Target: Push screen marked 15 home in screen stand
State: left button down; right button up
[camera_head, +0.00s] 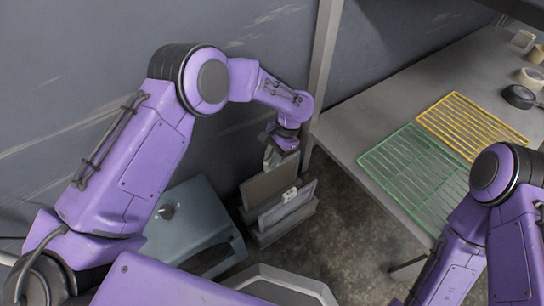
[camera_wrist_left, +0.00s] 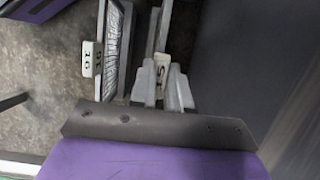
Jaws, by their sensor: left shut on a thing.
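My left gripper (camera_head: 280,158) points down at the screen stand (camera_head: 283,232) on the floor by the wall. It is shut on the screen marked 15 (camera_head: 268,186). In the left wrist view the fingers (camera_wrist_left: 162,88) close on either side of its white tag (camera_wrist_left: 161,66). This screen stands upright behind a second screen (camera_head: 288,207), whose tag reads 16 in the left wrist view (camera_wrist_left: 87,60). Its top edge shows higher than the second screen's. Its lower edge is hidden, so how deep it sits cannot be told. My right gripper is outside the view.
A grey-blue box (camera_head: 190,225) stands left of the stand. A table (camera_head: 345,130) with green (camera_head: 415,175) and yellow (camera_head: 470,125) racks and a black pan (camera_head: 519,97) is to the right. A post (camera_head: 323,75) rises close behind the gripper. Bare floor lies right of the stand.

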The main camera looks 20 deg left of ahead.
pick_arm(q)
jog(key=shift+f+b, duration=1.25)
jog(key=shift+f, duration=1.45)
dwell(1.1)
jog(key=c, duration=1)
grip_release()
jog(key=p+v, duration=0.4)
jog(key=v, duration=0.6)
jog(key=shift+r, duration=0.3)
jog(key=shift+f, duration=0.1)
